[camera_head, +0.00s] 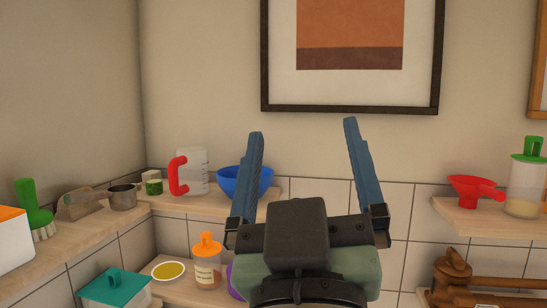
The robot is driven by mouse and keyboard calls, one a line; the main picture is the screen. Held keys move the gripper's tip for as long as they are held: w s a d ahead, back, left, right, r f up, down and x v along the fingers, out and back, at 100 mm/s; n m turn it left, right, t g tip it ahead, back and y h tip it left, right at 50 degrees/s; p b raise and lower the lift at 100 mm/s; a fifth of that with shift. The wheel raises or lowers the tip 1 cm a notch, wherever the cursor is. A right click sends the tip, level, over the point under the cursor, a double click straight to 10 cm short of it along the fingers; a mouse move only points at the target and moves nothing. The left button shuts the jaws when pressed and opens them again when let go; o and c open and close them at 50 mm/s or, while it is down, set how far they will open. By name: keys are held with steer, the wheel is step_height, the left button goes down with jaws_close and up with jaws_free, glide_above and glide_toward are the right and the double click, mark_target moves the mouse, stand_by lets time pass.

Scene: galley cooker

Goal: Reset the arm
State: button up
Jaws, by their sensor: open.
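My gripper (301,130) is in the lower middle of the head view, pointing up and away.
A wooden shelf (140,205) at left holds a red-handled jug (193,170), a metal cup (122,196) and a green brush (33,208). A right shelf (470,227) holds a red funnel (474,190).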

steer(key=s+a+r+m+t+y, duration=0.1)
steer(key=s+a+r+t+y, duration=0.1)
steer(key=s+r, duration=0.3)
steer(key=shift+a+r+t, duration=0.3)
steer(key=shift+a+t, duration=0.1)
steer(key=shift+a, duration=0.1)
steer(key=shift+s, duration=0.1)
step_height(320, 180, down, 5)
steer(key=b, duration=0.4)
steer(key=shift+b, duration=0.4)
